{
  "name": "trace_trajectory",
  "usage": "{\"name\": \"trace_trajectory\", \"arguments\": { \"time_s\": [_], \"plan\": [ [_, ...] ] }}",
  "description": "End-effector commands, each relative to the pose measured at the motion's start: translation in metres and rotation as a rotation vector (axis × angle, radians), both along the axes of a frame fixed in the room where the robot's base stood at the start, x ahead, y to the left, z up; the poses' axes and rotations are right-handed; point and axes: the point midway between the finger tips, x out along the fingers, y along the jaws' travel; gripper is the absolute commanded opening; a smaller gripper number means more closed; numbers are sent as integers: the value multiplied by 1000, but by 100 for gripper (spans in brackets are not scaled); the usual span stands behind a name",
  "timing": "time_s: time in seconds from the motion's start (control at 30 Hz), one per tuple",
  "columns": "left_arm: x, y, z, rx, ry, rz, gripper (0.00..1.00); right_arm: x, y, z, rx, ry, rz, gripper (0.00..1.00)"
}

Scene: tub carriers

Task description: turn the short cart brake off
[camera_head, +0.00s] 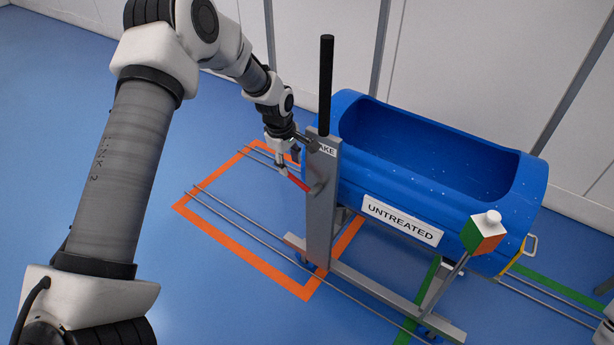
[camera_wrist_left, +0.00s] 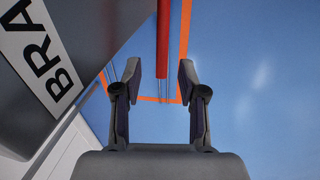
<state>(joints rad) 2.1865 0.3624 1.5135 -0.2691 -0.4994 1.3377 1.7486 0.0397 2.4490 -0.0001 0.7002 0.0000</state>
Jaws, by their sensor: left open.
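The cart (camera_head: 320,215) has a grey upright post with a black handle on top and a partly hidden brake label (camera_head: 326,150). A red brake lever (camera_head: 297,182) sticks out from the post toward the left and slopes up toward my gripper. My left gripper (camera_head: 288,162) is open at the lever's outer end. In the left wrist view the red lever (camera_wrist_left: 163,40) lies ahead, in line with the gap between the open fingers (camera_wrist_left: 160,75). I cannot tell whether it touches them. The brake label (camera_wrist_left: 45,75) shows at the left there. My right gripper is out of view.
A blue tub (camera_head: 370,180) marked UNTREATED rests on the cart, close right of the post. An orange floor outline (camera_head: 240,254) and rails lie below. Blue floor at left is clear.

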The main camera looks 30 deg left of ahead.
Motion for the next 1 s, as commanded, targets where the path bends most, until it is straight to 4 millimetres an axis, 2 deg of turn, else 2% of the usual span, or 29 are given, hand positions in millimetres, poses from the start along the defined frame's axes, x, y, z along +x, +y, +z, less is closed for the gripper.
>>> {"name": "trace_trajectory", "arguments": {
  "time_s": [0.17, 0.4, 0.5, 0.77, 0.8, 0.87, 0.9, 1.0],
  "plan": [
    [5, -1, -11, 1, -10, -1, 41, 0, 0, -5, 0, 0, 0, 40],
    [12, -2, -58, 1, -9, -2, 41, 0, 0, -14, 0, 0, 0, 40],
    [15, -3, -69, 1, -10, -2, 41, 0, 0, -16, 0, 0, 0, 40],
    [16, -3, -73, 0, -10, -3, 41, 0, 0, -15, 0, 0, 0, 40],
    [16, -3, -73, 0, -10, -3, 38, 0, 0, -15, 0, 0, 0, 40],
    [16, -3, -73, 0, -10, -3, 17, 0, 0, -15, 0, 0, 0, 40],
    [16, -3, -73, 0, -10, -3, 2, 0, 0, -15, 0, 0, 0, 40],
    [16, -3, -73, 0, -10, -3, 0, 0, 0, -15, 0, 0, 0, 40]
  ]
}}
